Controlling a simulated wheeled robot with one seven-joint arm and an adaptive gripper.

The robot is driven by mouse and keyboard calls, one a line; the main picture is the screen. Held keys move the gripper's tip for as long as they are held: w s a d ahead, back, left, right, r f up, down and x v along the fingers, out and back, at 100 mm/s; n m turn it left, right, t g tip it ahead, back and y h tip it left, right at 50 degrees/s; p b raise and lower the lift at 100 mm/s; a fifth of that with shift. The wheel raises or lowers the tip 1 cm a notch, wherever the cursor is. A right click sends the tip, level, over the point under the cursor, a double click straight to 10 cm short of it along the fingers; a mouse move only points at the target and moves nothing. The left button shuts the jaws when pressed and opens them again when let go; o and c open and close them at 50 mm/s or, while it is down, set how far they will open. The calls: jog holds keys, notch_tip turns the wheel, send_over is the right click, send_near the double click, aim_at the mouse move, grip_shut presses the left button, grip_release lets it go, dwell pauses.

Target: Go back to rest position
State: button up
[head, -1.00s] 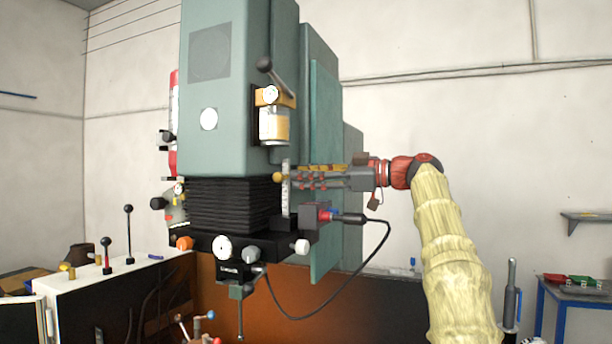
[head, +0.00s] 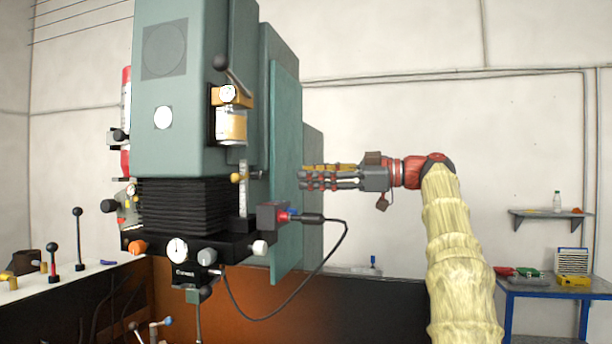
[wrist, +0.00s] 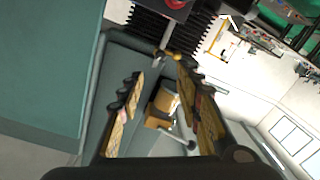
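My gripper (head: 306,178) points left in the head view, at the right side of the green machine column (head: 285,170). In the wrist view my gripper (wrist: 155,95) shows its two yellow-padded fingers spread apart, with nothing held between them. Beyond the fingers, the wrist view shows the machine's yellow lubricator cup (wrist: 172,100) and lever. The same cup (head: 232,124) is on the machine head in the head view. My fingers appear apart from the machine.
Black bellows (head: 185,205) and a dial-fitted block hang under the machine head. A red-and-black plug (head: 288,216) with a drooping cable is below my gripper. A wall shelf (head: 550,214) and a blue table (head: 545,290) stand at right.

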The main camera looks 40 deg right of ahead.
dwell(0.5)
jog(key=shift+w+d+r+m, duration=0.1)
jog(key=shift+d+m, duration=0.05)
jog(key=shift+m, duration=0.55)
jog(key=w+d+f+m+h, duration=0.3)
jog(key=d+f+m, duration=0.25)
jog(key=f, duration=0.25)
jog(key=w+d+f+m+h, duration=0.3)
jog(key=d+f+m, duration=0.2)
jog(key=f+m, duration=0.3)
jog(key=s+a+f+m+g+h, duration=0.1)
jog(key=a+f+m+g, duration=0.1)
jog(key=f, duration=0.5)
jog(key=s+a+f+m+g+h, duration=0.1)
jog(key=s+a+f+m+h, duration=0.15)
jog(key=f, duration=0.35)
jog(key=s+a+f+g+h+p, duration=0.2)
jog(key=s+a+f+g, duration=0.4)
jog(key=s+a+f, duration=1.2)
jog(key=s+a+f+n, duration=0.4)
jog(key=s+a+f, duration=0.2)
jog(key=s+a, duration=0.5)
jog(key=a, duration=0.1)
jog(key=s+a+r+n, duration=0.1)
jog(key=a, duration=0.1)
jog(key=a+r+n+t+p, duration=0.1)
jog(key=shift+s+a+r, duration=0.15)
jog(key=shift+s+a, duration=0.1)
jog(key=shift+a, duration=0.15)
